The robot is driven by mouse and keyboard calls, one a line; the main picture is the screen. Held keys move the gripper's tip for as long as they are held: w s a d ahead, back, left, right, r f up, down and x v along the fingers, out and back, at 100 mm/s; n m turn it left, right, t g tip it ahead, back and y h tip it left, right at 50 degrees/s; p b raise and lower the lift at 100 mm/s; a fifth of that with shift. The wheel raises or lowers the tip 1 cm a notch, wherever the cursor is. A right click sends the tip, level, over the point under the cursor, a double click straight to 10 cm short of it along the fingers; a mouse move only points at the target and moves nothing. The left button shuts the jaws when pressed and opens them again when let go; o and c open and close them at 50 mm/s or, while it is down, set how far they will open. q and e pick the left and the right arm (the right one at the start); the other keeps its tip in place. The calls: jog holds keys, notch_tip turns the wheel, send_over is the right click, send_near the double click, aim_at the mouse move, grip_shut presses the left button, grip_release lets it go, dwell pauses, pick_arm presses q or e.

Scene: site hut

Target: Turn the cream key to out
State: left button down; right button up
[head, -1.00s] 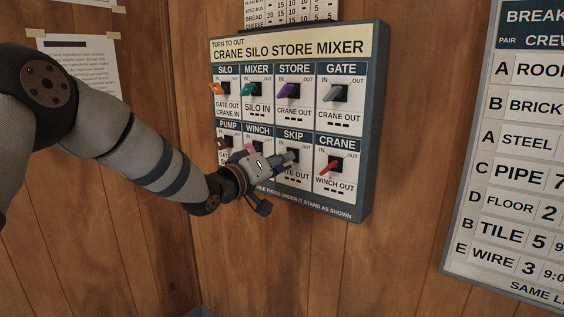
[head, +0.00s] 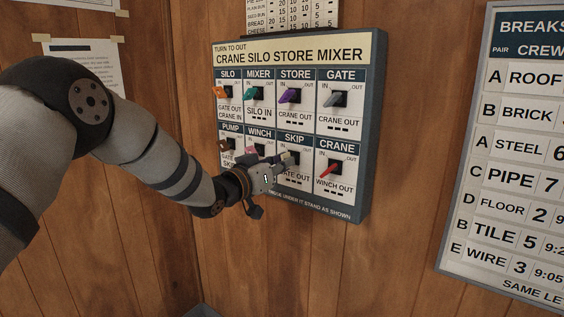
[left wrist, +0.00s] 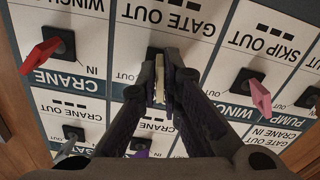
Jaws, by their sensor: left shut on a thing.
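The cream key (left wrist: 160,84) is the SKIP key in the lower row of the key panel (head: 366,120). In the left wrist view it shows as a narrow pale strip, roughly upright in the picture, between the two dark fingers. My left gripper (head: 286,161) is shut on it, with one finger on each side; its fingertips also show in the left wrist view (left wrist: 160,90). An OUT mark shows just left of the fingers there; the SKIP IN mark is hidden. I cannot tell exactly which mark the key points to. My right gripper is not in view.
The pink WINCH key (left wrist: 261,97) and red CRANE key (head: 330,169) flank the gripper. The upper row has orange (head: 221,92), green (head: 251,93), purple (head: 289,96) and grey (head: 336,98) keys. A breaks board (head: 510,150) hangs to the right.

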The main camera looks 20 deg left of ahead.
pick_arm(q)
jog(key=m+p, duration=0.1)
jog(key=m, duration=0.4)
jog(key=shift+r+m, duration=0.1)
jog(key=shift+m, duration=1.4)
jog(key=shift+a+m, duration=0.1)
jog(key=shift+m, duration=1.1)
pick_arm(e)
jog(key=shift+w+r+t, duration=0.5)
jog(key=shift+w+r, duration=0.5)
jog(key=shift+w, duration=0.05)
pick_arm(q)
jog(key=c, duration=1.8)
grip_release()
jog(key=shift+o, duration=0.2)
